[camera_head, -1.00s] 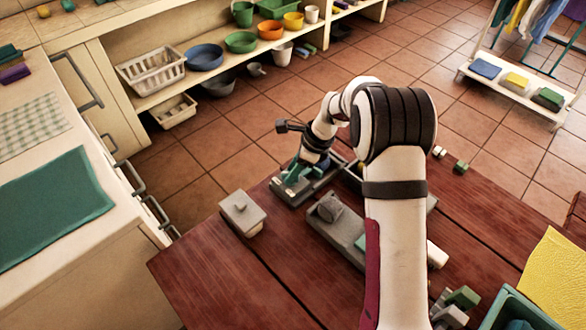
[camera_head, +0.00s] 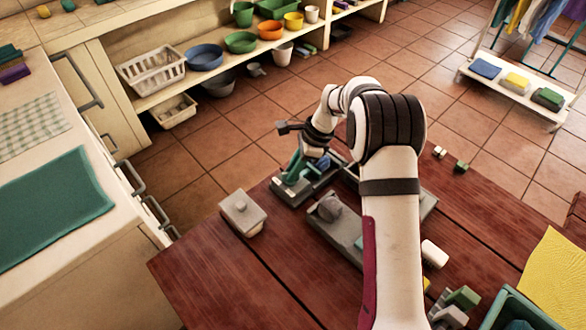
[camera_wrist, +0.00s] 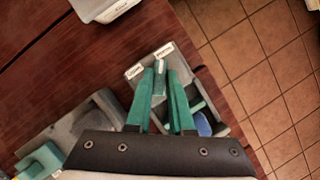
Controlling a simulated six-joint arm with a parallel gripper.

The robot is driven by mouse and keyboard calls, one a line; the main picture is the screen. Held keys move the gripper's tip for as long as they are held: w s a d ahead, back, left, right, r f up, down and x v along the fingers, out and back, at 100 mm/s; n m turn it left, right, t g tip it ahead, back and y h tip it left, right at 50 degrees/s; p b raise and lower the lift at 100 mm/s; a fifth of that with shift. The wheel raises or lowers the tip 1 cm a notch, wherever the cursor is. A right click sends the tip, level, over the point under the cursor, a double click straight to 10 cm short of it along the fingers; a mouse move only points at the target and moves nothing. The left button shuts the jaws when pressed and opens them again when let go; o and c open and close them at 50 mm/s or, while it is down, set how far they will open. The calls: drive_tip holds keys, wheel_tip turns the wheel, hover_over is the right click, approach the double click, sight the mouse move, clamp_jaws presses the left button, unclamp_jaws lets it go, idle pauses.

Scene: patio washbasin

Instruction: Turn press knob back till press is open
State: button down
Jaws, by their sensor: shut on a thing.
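The press (camera_head: 292,190) is a grey block-like device at the far edge of the wooden table. In the wrist view its grey body (camera_wrist: 205,85) carries two small white labels, too small to read surely. The teal press knob (camera_wrist: 160,78) has a pale mark, which points toward the right-hand label (camera_wrist: 163,49). My gripper (camera_wrist: 160,72) has teal fingers, one on each side of the knob, shut on it. In the head view my gripper (camera_head: 297,162) is over the press, partly hidden by my wrist.
A grey lidded box (camera_head: 243,212) stands left of the press. A long grey fixture (camera_head: 335,222) lies nearer, partly behind my arm. Small blocks (camera_head: 460,167) lie at the table's far right. A teal bin (camera_head: 520,312) and yellow cloth (camera_head: 556,278) are at front right.

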drive_tip(key=n, duration=0.2)
drive_tip(key=n+g, duration=0.1)
drive_tip(key=n, duration=0.1)
drive_tip(key=shift+w+n+g+h, duration=0.15)
drive_tip(key=shift+n+g+h, duration=0.15)
drive_tip(key=n+g+h, duration=0.1)
drive_tip(key=n, duration=0.2)
drive_tip(key=shift+w+a+n, duration=0.1)
drive_tip(key=shift+a+n, duration=0.05)
drive_tip(key=shift+n, duration=0.15)
drive_tip(key=n+g+h, duration=0.1)
drive_tip(key=n, duration=0.2)
drive_tip(key=shift+n, duration=0.3)
drive_tip(key=shift+a+n+h, duration=0.15)
drive_tip(key=shift+n+h, duration=0.65)
drive_tip(key=shift+n, duration=1)
drive_tip(key=c, duration=0.8)
unclamp_jaws()
drive_tip(key=shift+r, duration=0.15)
